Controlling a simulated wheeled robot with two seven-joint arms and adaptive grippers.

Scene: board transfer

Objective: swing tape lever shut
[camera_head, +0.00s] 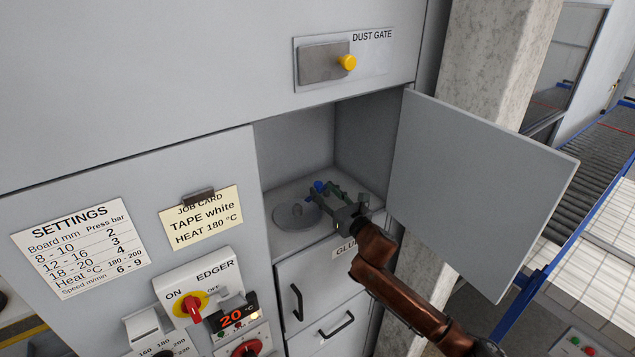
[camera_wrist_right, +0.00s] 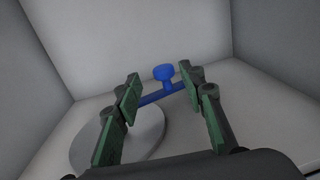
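The tape lever is a blue bar (camera_wrist_right: 160,95) with a round blue knob (camera_wrist_right: 164,72), inside the open compartment. In the head view the blue knob (camera_head: 319,186) shows just past my fingers. A round grey disc (camera_head: 297,214) lies on the compartment floor, and it also shows in the wrist view (camera_wrist_right: 148,138). My right gripper (camera_head: 333,190) reaches into the compartment. In the wrist view its green-padded fingers (camera_wrist_right: 159,88) are apart, with the knob between and beyond their tips. I cannot tell whether they touch the bar. My left gripper is not in view.
The compartment door (camera_head: 480,190) stands open to the right, close to my right arm. Compartment walls enclose the gripper. Drawers with black handles (camera_head: 297,302) are below. The EDGER control panel (camera_head: 200,300) is at lower left, and the DUST GATE plate (camera_head: 340,58) is above.

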